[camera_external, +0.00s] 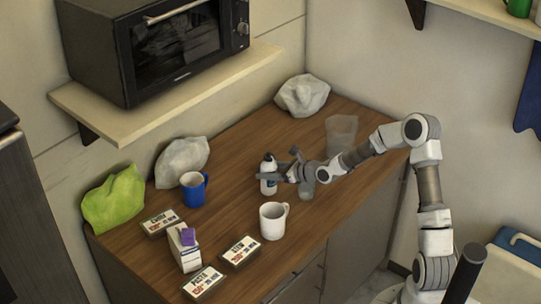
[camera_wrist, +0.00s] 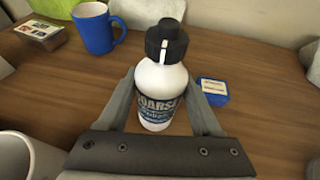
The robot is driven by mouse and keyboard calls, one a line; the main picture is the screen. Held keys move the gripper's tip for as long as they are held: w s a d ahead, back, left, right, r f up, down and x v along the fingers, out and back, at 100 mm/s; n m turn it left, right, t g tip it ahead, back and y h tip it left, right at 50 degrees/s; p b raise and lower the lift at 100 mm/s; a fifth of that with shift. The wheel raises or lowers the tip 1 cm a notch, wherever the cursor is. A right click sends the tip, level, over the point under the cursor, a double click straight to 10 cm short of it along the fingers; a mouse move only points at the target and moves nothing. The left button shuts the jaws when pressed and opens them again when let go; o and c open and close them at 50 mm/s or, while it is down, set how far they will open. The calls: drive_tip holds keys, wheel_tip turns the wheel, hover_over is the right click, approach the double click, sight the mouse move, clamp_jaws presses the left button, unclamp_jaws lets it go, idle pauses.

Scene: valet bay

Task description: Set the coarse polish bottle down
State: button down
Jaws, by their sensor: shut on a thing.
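In the external view the bottle (camera_external: 268,173) is over the wooden counter (camera_external: 240,188), in my gripper (camera_external: 272,175). I cannot tell whether its base touches the wood or hangs just above it.
A blue mug (camera_external: 193,189) stands left of the bottle and a white mug (camera_external: 273,220) in front of it. Several labelled boxes (camera_external: 240,250) lie toward the front. A small blue box (camera_wrist: 212,91) lies right of the bottle in the wrist view.

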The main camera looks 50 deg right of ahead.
drive_tip(key=shift+f, duration=0.75)
drive_tip(key=shift+f, duration=0.1)
drive_tip(key=shift+c, duration=0.3)
unclamp_jaws()
drive_tip(key=shift+f, duration=0.1)
drive_tip(key=shift+r, duration=0.2)
drive_tip(key=p+v, duration=0.2)
drive_tip(key=v, duration=1)
drive_tip(key=shift+a, duration=0.15)
